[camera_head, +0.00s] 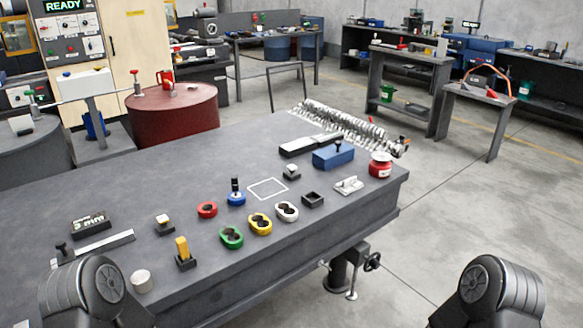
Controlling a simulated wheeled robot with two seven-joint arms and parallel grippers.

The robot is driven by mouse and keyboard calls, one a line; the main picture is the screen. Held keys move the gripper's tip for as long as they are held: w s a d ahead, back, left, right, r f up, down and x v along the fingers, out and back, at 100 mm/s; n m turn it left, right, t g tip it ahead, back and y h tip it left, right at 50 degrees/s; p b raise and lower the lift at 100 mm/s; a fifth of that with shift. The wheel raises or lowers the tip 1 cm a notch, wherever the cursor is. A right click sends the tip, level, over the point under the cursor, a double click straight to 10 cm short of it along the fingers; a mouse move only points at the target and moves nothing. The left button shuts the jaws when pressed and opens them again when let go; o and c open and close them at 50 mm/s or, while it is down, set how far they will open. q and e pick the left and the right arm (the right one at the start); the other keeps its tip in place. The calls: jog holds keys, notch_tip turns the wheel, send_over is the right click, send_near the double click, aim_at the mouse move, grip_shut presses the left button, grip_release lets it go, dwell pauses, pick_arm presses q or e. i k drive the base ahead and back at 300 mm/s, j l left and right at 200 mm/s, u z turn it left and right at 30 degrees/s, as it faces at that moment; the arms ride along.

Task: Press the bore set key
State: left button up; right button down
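No key in view carries a readable "bore set" label. A small pale key (164,224) on a black base sits on the grey workbench (330,228), right of a black display (91,223) that seems to read in MM. A similar pale key (291,172) on a dark base sits farther back, near a blue block (333,156). A yellow upright piece (182,249) on a black base stands nearer the front edge. Dark rounded links of my arms show at the bottom left and bottom right. Neither gripper is in view.
Red (207,209), green (231,237), yellow (260,224) and white (287,211) rings lie mid-bench. A slide bar with a black knob (62,251) and a pale cylinder (141,281) are at front left. A red button (380,165) is at the right corner. Red barrel (172,115) stands behind.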

aim_at(292, 168)
jog(key=l+u, duration=0.1)
jog(key=u, duration=0.35)
jog(key=i+l+u, duration=0.1)
jog(key=u, duration=0.35)
jog(key=l+u, duration=0.15)
jog(key=u, duration=0.35)
jog(key=l+u, duration=0.2)
jog(key=l, duration=0.3)
jog(key=l+u, duration=0.25)
jog(key=l, duration=0.25)
jog(key=k+l+u, duration=0.2)
jog(key=l, duration=0.3)
jog(key=l+u, duration=0.2)
jog(key=l, duration=0.3)
jog(key=k+l+u, duration=0.25)
jog(key=l, duration=0.2)
jog(key=k+l, duration=0.1)
jog(key=l, duration=0.3)
jog(key=k+l, duration=0.1)
jog(key=l, duration=0.25)
jog(key=k+l, duration=0.1)
jog(key=l, duration=0.3)
